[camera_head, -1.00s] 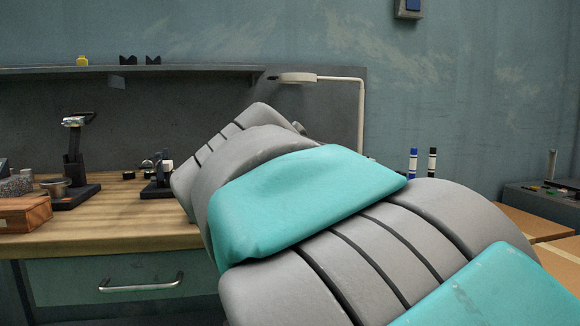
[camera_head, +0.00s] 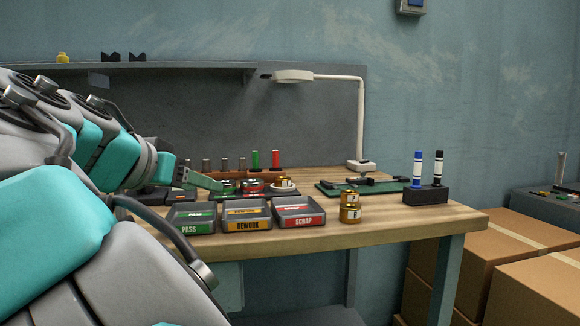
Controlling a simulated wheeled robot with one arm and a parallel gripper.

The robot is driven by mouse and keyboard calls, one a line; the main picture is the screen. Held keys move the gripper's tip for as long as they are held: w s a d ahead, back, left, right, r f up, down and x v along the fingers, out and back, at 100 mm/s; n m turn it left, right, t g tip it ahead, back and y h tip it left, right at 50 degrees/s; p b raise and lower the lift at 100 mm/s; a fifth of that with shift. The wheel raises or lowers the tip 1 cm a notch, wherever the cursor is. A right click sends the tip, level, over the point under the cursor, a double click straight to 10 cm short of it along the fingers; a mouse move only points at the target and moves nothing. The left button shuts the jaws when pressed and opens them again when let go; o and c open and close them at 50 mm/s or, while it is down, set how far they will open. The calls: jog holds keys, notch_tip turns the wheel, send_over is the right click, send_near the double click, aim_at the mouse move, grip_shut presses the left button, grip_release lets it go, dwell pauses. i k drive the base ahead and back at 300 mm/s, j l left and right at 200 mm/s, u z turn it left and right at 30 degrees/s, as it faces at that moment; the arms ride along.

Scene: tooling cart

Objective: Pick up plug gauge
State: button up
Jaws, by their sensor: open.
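Several upright cylinders stand in a brown wooden rack (camera_head: 293,177) at the back of the bench. The grey ones (camera_head: 225,164) are on the left; a green one (camera_head: 255,160) and a red one (camera_head: 276,158) stand at the right end. These look like gauges, but I cannot tell for certain which is the plug gauge. My gripper (camera_head: 203,181) is open, left of and in front of the rack, above the bench near the labelled trays. It appears empty. My arm and gripper hide the rack's left end.
PASS (camera_head: 191,226), REWORK (camera_head: 247,226) and SCRAP (camera_head: 299,221) trays line the front edge. Brass parts (camera_head: 350,213) are stacked right of them. A green mat (camera_head: 330,189), lamp (camera_head: 361,120) and marker holder (camera_head: 427,196) stand further right. Bare bench shows around the brass parts.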

aim_at(274, 153)
jog(key=i+l, duration=0.2)
jog(key=i, duration=0.2)
jog(key=i+l, duration=0.15)
jog(key=i, duration=0.25)
jog(key=i+l, duration=0.2)
jog(key=i, duration=0.2)
